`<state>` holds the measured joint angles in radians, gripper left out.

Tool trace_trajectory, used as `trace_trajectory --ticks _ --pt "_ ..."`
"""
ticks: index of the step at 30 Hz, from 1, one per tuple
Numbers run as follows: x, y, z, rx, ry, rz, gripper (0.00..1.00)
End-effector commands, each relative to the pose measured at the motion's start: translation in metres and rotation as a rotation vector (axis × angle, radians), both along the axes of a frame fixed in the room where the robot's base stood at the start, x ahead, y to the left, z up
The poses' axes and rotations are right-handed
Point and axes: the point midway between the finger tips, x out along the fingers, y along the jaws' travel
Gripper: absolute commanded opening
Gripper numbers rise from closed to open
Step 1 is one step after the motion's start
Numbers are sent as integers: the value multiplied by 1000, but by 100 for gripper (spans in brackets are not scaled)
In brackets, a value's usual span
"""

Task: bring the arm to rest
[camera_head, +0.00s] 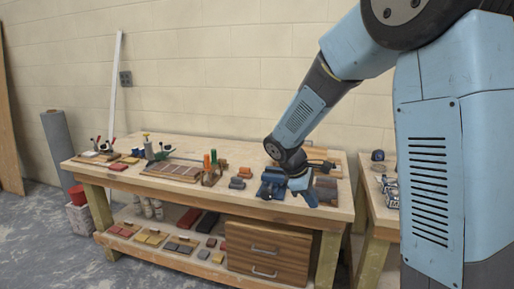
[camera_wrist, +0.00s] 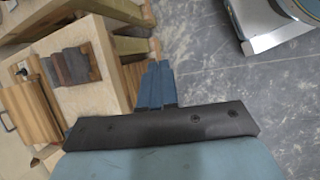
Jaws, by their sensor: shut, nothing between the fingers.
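My blue arm reaches from the right side of the head view down toward the right front of the workbench (camera_head: 262,207). My gripper (camera_head: 310,200) hangs at the bench's front edge, pointing down. In the wrist view my gripper's blue fingers (camera_wrist: 157,82) are together with nothing between them. Below them in that view are the bench's edge and the grey floor (camera_wrist: 220,75).
The bench top carries a brown tray (camera_head: 155,173), orange-topped items (camera_head: 207,160) and several small blocks. A wooden drawer unit (camera_head: 262,250) stands beneath. A second table (camera_head: 378,205) is close on the right. Bare floor (camera_head: 40,240) lies at the left front.

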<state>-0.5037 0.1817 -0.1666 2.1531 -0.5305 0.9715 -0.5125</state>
Motion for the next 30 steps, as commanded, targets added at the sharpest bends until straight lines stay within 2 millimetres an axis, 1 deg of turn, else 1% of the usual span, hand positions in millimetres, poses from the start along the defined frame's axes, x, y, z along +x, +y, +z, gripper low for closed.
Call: trace_trajectory --ticks 1,6,15,21,30 --pt "-8 -7 11 31 -26 -43 0" --pt "-34 -26 42 130 -108 -187 0" --pt "-85 -52 87 299 -250 -433 0" --pt "-122 -64 111 408 -346 -592 0" --pt "-179 -75 137 568 -489 -818 0"
